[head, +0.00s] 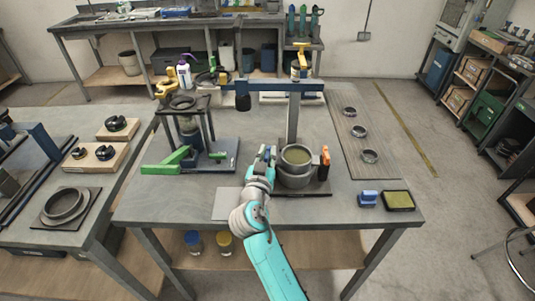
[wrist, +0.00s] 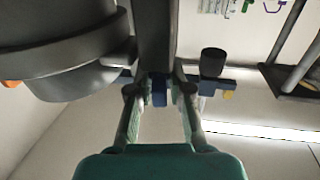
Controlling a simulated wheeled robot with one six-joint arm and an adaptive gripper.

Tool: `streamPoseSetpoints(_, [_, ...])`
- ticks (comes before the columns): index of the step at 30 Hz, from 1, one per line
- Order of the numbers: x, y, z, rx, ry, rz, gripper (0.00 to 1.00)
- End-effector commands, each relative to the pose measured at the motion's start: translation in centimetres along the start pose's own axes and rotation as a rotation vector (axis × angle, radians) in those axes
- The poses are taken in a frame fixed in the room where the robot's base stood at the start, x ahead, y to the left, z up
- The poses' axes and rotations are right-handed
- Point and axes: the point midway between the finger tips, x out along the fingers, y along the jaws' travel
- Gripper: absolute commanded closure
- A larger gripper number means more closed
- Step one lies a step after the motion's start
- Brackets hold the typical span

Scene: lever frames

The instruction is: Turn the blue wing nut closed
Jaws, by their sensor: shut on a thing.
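My gripper (head: 266,155) is at the left side of the grey pot (head: 295,180), at the end of my teal arm. In the wrist view my gripper (wrist: 160,92) has its two fingers on either side of a small blue piece, which I take for the blue wing nut (wrist: 159,88). The fingers are shut on it, in front of a dark upright post (wrist: 157,35). The fingers hide part of the nut, and its turn angle cannot be made out. In the head view the nut is too small and covered to tell clearly.
An orange lever (head: 325,163) stands right of the pot. A post with a blue crossbar (head: 305,87) rises behind it. A stand with a green lever (head: 165,163) is at left.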

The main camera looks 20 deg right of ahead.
Motion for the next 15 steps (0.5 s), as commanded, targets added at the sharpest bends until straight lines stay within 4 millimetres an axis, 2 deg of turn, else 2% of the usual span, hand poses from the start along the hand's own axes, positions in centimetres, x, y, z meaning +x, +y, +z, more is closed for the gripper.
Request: streamPoseSetpoints(15, [0.13, -0.39, -0.03, 0.001, 0.0, 0.48, 1.0])
